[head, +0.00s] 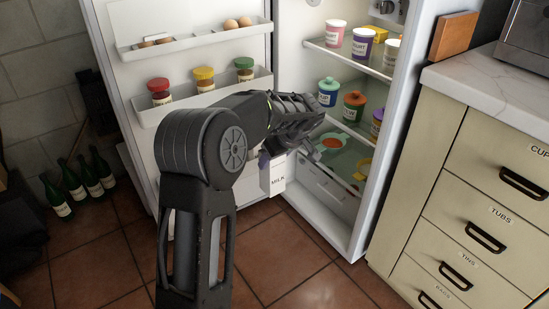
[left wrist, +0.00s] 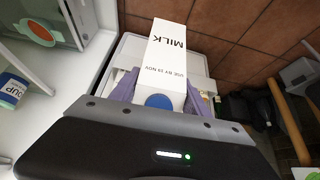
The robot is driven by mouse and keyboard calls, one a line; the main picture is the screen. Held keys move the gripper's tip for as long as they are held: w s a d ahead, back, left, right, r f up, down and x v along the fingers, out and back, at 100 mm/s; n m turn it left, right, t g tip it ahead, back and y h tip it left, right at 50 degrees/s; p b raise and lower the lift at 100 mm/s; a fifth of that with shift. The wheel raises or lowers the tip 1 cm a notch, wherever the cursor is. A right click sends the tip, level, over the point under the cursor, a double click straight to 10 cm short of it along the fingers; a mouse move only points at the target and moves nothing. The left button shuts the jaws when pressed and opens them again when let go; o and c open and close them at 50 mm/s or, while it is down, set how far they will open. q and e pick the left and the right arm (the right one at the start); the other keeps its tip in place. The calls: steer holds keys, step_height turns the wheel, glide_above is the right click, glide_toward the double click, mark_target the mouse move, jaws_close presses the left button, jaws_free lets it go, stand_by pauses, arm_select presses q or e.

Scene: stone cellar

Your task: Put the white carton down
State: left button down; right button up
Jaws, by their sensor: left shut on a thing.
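The white carton (head: 277,180) is marked MILK and hangs below my left gripper (head: 268,158) in front of the open fridge, in the head view. In the left wrist view the carton (left wrist: 164,62) lies between the two purplish fingers of the left gripper (left wrist: 158,94), with its blue cap nearest the palm. It also reads USE BY 19 NOV. My left gripper is shut on the carton. The carton's lower end shows against the fridge opening in the head view; what lies directly beneath it is unclear. My right gripper is not in view.
The fridge (head: 357,225) stands open, with tubs and jars on its shelves. Its door (head: 118,75) holds eggs and several lidded jars. Green bottles (head: 78,186) stand on the tiled floor at left. A labelled drawer cabinet (head: 440,200) stands at right.

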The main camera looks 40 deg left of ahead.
arm_select(q)
steer(key=shift+d, duration=0.1)
steer(key=s+d+r+m+t+h, duration=0.1)
steer(key=d+r+m+t+h, duration=0.1)
steer(key=d+m, duration=0.5)
steer(key=d+r+m+t+h, duration=0.2)
steer(key=d+m, duration=0.5)
steer(key=d, duration=1.1)
steer(key=shift+s+d+r+m+h, duration=0.35)
steer(key=shift+d+r+h, duration=0.1)
steer(key=shift+h, duration=0.45)
